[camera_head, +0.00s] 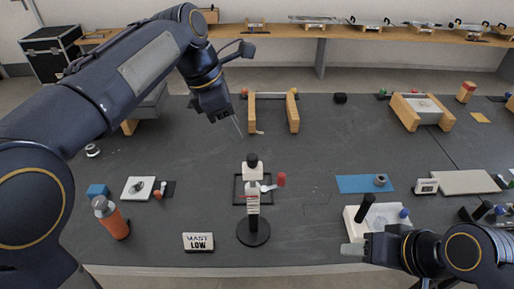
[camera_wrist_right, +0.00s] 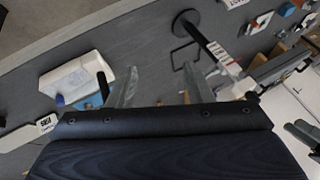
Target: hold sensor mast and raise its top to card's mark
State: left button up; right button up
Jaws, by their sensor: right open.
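The sensor mast (camera_head: 252,200) stands upright on a round black base (camera_head: 254,232), with a white body, red marks and a black top. A white lever with a red knob (camera_head: 281,179) shows at its right side. The card (camera_head: 198,242) reading "MAST LOW" stands left of the base. My left gripper (camera_head: 238,126) hangs above and behind the mast, apart from it; its finger gap cannot be made out. My right gripper (camera_head: 352,249) is low at the front right, apart from the mast. In the right wrist view it is open and empty (camera_wrist_right: 160,88), with the mast (camera_wrist_right: 212,46) beyond it.
A white tray (camera_head: 350,226) with a black-handled item lies close to my right gripper. An orange bottle (camera_head: 112,219) stands at left. A blue mat (camera_head: 350,183) lies right of the mast. A wooden-sided stand (camera_head: 292,112) is behind. Table between mast and blue mat is mostly clear.

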jog(key=w+r+m+g, duration=0.1)
jog(key=w+r+g, duration=0.15)
jog(key=w, duration=0.45)
jog(key=m+g+h, duration=0.3)
jog(key=h, duration=0.1)
send_over(281, 184)
jog(key=f, duration=0.4)
jog(key=shift+w+d, duration=0.2)
jog(key=shift+w, duration=0.2)
jog(key=shift+w+a+f+m, duration=0.1)
jog(key=shift+a+f+m, duration=0.1)
jog(key=shift+m, duration=0.1)
jog(key=shift+f, duration=3.85)
grip_shut()
